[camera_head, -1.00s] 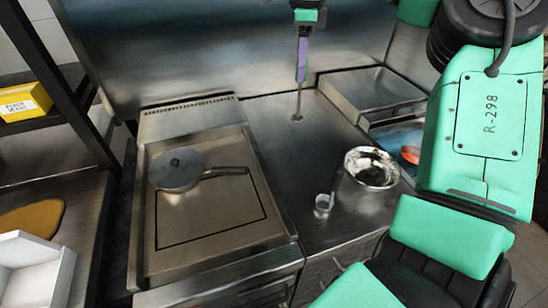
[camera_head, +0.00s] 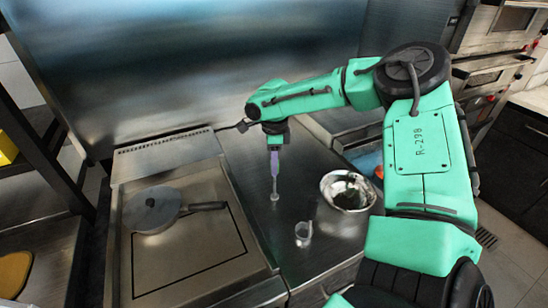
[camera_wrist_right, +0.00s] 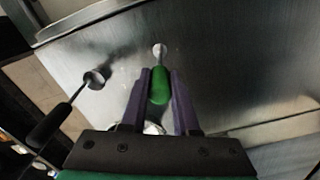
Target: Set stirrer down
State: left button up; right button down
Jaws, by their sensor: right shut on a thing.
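My right gripper (camera_head: 274,176) is shut on the stirrer and points down over the steel counter, left of the metal bowl. In the right wrist view the stirrer's green handle (camera_wrist_right: 159,86) sits between the purple fingers of the gripper (camera_wrist_right: 159,73). The stirrer's round pale end (camera_head: 275,197) hangs upright below the fingers, at or just above the counter; I cannot tell whether it touches. My left gripper is not in view.
Counter around the stirrer is bare. A steel wall rises behind.

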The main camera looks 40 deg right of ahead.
jog(key=shift+a+f, duration=0.15)
jog(key=shift+f, duration=0.05)
jog(key=c, duration=0.7)
grip_release()
jog(key=shift+r, duration=0.1)
jog(key=shift+o, duration=0.2)
jog(key=shift+r, duration=0.5)
notch_tip(320, 180, up, 11)
jog(key=shift+r+b, duration=0.1)
jog(key=shift+b, duration=0.75)
jog(key=shift+r, duration=0.1)
jog(key=shift+r, duration=0.1)
